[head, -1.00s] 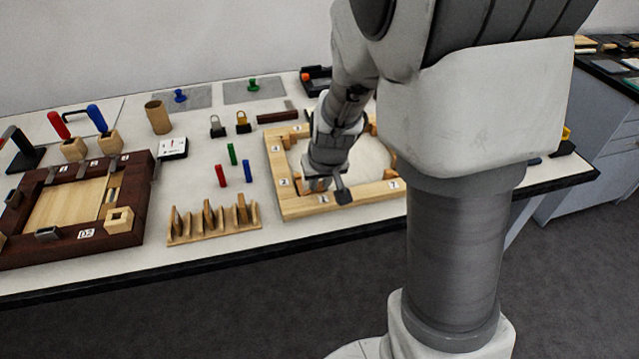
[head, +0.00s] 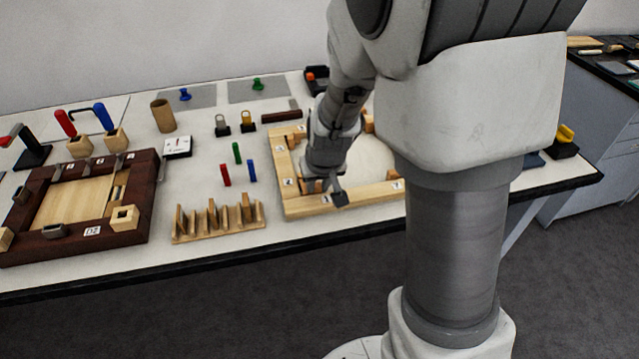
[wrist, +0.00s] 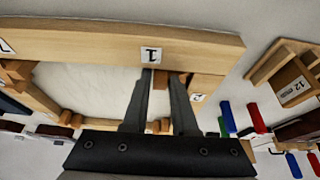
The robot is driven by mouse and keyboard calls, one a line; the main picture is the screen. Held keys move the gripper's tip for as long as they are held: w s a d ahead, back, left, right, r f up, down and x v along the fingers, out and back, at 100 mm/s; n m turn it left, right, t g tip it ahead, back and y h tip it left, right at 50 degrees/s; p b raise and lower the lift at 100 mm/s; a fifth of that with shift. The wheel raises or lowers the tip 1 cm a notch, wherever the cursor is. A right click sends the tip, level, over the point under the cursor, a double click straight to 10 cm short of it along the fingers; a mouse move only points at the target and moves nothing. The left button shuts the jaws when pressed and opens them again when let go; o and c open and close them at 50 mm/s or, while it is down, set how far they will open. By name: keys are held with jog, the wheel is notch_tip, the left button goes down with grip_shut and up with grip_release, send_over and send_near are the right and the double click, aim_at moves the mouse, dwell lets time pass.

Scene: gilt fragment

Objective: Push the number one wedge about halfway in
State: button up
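The light wooden frame (head: 370,192) lies on the bench with numbered labels. In the wrist view, its near bar (wrist: 75,42) crosses the top, with the label "1" (wrist: 151,55) on it. My gripper (wrist: 163,73) points at this bar just below the label, its two dark fingers apart. A small wooden piece (wrist: 160,80), perhaps the number one wedge, shows between the fingertips against the bar. I cannot tell whether the fingers touch it. In the head view, my gripper (head: 325,187) is low at the frame's near-left corner, and the wedge is hidden there.
A slotted wooden rack (head: 218,228) stands left of the frame. Red (head: 225,175), green (head: 237,153) and blue (head: 252,171) pegs stand behind it. A dark-framed wooden panel (head: 80,205) lies at the far left. Other wooden blocks line the frame's inner edge.

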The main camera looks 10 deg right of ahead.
jog(key=shift+o, duration=1.4)
jog(key=shift+r, duration=0.1)
jog(key=p+v, duration=0.6)
jog(key=v, duration=1.1)
jog(key=shift+s, duration=0.15)
jog(key=s+d+r+t+p, duration=0.1)
jog(key=s+r+p, duration=0.1)
jog(key=s+r, duration=0.8)
jog(key=s, duration=0.3)
jog(key=shift+s+r, duration=0.15)
jog(key=shift+s, duration=0.25)
